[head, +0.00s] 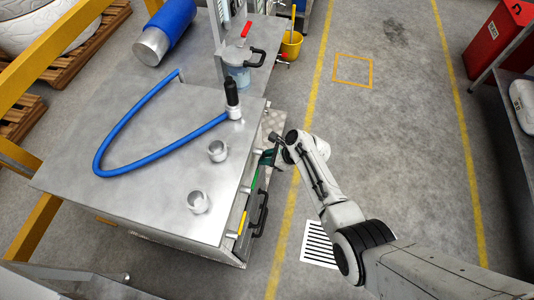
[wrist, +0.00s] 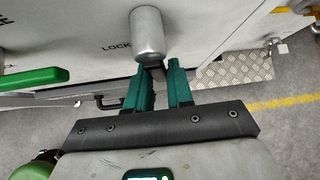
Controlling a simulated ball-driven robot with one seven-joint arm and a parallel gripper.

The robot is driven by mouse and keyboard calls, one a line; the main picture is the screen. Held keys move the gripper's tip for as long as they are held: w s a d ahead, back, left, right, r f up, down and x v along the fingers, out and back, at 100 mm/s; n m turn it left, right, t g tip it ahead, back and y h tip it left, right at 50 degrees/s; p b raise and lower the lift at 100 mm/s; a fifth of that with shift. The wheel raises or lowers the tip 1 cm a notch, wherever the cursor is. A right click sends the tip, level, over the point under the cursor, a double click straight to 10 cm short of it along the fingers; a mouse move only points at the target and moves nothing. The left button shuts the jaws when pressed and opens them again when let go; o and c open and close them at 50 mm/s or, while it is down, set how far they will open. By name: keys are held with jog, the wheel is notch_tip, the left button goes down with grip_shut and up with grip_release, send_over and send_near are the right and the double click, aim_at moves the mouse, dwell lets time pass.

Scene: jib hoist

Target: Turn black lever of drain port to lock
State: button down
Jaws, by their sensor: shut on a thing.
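In the wrist view, a silver cylinder (wrist: 148,35), which looks like the drain port, sticks out from a pale panel with the word LOCK (wrist: 116,47) just left of it. A dark piece, seemingly the black lever (wrist: 155,73), shows below the cylinder between my green fingertips. My gripper (wrist: 158,70) is shut on it; the fingers hide most of the lever, so its angle is unclear. In the head view my gripper (head: 269,156) is at the right side of the metal bench, and the port is hidden there.
A green handle (wrist: 35,77) lies left of my fingers in the wrist view. The metal bench (head: 130,170) carries a blue hose (head: 118,128) and two silver stubs. Black handles (head: 262,215) stick out from its side.

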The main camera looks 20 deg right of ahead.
jog(key=shift+s+a+f+m+g+y, duration=0.1)
jog(key=shift+s+m+g+y, duration=0.2)
jog(key=shift+g, duration=0.1)
dwell(0.3)
jog(key=c, duration=1.1)
grip_release()
jog(key=p+v, duration=0.2)
jog(key=v, duration=0.8)
jog(key=shift+s+d+r+p, duration=0.1)
jog(key=shift+d+r+p, duration=0.15)
jog(key=shift+p, duration=0.15)
